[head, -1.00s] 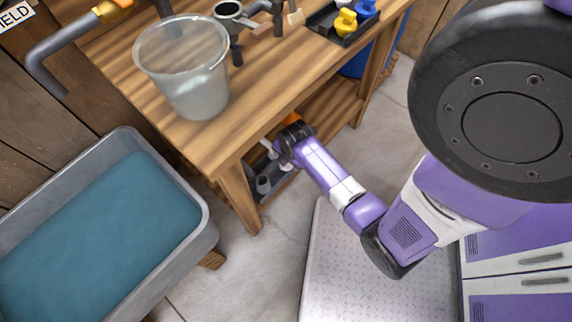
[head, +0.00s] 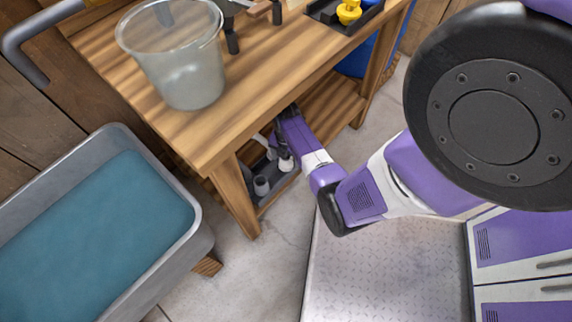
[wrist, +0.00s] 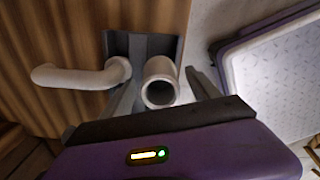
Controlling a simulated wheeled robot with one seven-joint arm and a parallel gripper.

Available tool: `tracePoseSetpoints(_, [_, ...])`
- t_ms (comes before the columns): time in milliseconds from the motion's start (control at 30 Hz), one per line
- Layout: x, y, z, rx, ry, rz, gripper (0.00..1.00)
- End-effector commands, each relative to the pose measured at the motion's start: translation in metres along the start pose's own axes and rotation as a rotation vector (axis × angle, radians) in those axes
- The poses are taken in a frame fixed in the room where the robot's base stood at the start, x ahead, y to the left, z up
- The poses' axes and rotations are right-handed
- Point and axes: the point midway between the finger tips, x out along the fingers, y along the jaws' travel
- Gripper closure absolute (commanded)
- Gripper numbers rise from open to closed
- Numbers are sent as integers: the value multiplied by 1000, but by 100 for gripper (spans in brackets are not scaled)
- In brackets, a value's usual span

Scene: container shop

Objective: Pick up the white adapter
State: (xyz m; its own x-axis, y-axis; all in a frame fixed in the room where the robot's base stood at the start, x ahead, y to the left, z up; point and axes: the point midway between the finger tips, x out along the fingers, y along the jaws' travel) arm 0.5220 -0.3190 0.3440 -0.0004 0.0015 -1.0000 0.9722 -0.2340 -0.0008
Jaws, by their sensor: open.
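The white adapter (wrist: 160,84) is a short, hollow, pale cylinder in the wrist view, with its round open end facing the camera. It sits at a dark grey tray (wrist: 117,44). My gripper (wrist: 161,77) is open, with one grey finger to the left of the adapter and one to the right; gaps show on both sides. In the head view my gripper is largely hidden under the workbench's top. Pale pieces (head: 262,186) show in the tray there, but I cannot tell which is the adapter.
A white curved pipe (wrist: 80,77) lies left of the adapter. The wooden workbench (head: 190,130) stands over the low shelf (head: 335,108), its front leg (head: 236,195) close to the tray. A clear bucket (head: 185,75) stands on top. A grey tub (head: 195,235) stands at left.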

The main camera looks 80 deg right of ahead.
Motion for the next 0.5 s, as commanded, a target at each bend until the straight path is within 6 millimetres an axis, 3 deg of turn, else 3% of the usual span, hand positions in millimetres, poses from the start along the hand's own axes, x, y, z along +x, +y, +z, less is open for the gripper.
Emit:
tracePoseSetpoints(100, [9, 0, 0, 0, -1, 1, 29])
tracePoseSetpoints(333, [9, 0, 0, -1, -1, 0, 29])
tracePoseSetpoints(500, [9, 0, 0, -1, -1, 0, 63])
